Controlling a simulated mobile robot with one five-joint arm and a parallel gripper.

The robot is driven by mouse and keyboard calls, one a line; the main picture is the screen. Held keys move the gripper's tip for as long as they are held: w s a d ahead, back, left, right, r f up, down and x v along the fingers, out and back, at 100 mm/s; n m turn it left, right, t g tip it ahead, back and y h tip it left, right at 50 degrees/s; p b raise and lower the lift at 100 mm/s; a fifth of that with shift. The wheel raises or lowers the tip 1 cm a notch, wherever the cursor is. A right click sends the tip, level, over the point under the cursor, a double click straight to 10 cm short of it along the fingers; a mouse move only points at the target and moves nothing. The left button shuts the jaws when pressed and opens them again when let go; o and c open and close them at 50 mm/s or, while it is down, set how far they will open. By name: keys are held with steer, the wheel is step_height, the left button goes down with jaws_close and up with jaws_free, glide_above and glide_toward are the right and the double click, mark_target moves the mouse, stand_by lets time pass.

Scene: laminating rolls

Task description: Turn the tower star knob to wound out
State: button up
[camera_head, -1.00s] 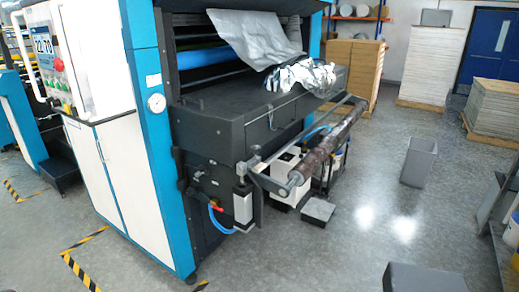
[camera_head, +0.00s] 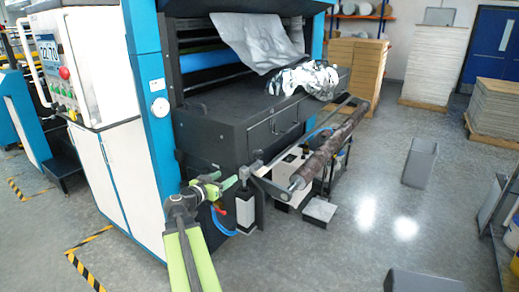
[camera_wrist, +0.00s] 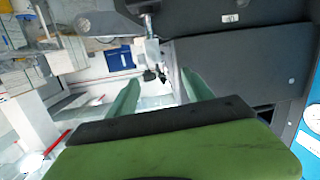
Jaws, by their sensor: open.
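My gripper (camera_head: 231,183) shows in the head view at the lower front corner of the dark laminating machine (camera_head: 205,128), its fingers pointing right toward the roller bracket (camera_head: 262,184). In the wrist view my gripper (camera_wrist: 160,78) is open, with its two green fingers apart and nothing held. A small dark knob-like part (camera_wrist: 153,75) on a pale metal fitting (camera_wrist: 147,52) shows between and beyond the fingertips. It may be the tower star knob, but its shape is too small to be sure. In the head view I cannot pick the knob out.
A patterned roll (camera_head: 330,150) sticks out on an arm right of my gripper. A white-and-blue cabinet (camera_head: 115,170) stands to the left. A blue hose (camera_head: 222,222) hangs below.

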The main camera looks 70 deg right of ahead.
steer(key=m+h, duration=0.1)
steer(key=h, duration=0.1)
glide_toward(258, 155)
steer(key=shift+g, duration=0.3)
steer(key=x, duration=0.5)
steer(key=w+x, duration=0.1)
steer(key=x, duration=0.8)
steer(key=shift+w+d, duration=0.3)
steer(key=shift+d, duration=0.3)
